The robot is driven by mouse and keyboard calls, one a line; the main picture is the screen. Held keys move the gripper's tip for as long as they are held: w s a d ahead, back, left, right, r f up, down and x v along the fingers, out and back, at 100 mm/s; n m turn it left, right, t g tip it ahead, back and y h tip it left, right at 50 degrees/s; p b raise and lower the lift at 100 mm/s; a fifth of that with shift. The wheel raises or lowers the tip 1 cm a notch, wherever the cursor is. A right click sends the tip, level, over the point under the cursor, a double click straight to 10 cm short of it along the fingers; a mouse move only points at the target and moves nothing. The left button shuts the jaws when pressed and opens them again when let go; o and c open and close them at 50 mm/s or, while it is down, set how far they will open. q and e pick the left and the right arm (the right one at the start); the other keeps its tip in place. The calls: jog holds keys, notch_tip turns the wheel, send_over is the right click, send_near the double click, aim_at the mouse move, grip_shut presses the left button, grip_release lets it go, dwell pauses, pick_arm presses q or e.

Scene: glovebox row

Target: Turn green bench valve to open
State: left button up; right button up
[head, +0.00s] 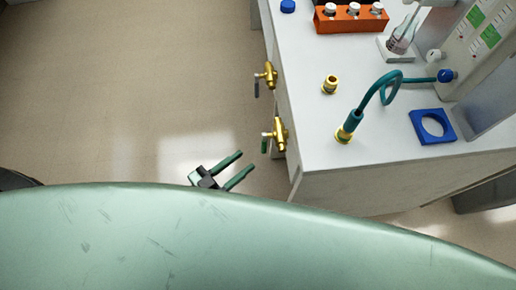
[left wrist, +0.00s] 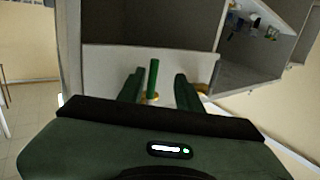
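The green bench valve (head: 280,134) is a brass valve with a green lever, on the left side face of the white bench near its front corner. Its green lever (head: 264,143) sits on the outer side of the brass body. My left gripper (head: 246,161) is open and empty, just short of the valve, with its fingers pointing toward it. In the left wrist view the green lever (left wrist: 153,76) stands upright in the picture between the two spread fingers, apart from both. Whether the lever is level with the fingertips in depth is unclear. My right gripper is not in view.
A second brass valve (head: 267,75) with a dark lever sits farther along the same bench side. The bench top (head: 310,125) carries a teal hose (head: 378,92), a blue square ring (head: 416,137) and an orange vial rack (head: 350,20). The floor left of the bench is clear.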

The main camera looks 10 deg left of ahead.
aim_at(264, 147)
pick_arm(q)
jog(key=shift+h, duration=0.3)
jog(key=w+d, duration=0.1)
jog(key=w, duration=0.1)
jog(key=w+d+r, duration=0.1)
jog(key=w+d, duration=0.1)
jog(key=w+d+r, duration=0.1)
jog(key=w+d, duration=0.1)
jog(key=shift+d+p, duration=0.25)
jog(key=shift+p, duration=0.1)
jog(key=shift+s, duration=0.1)
grip_shut()
dwell(0.9)
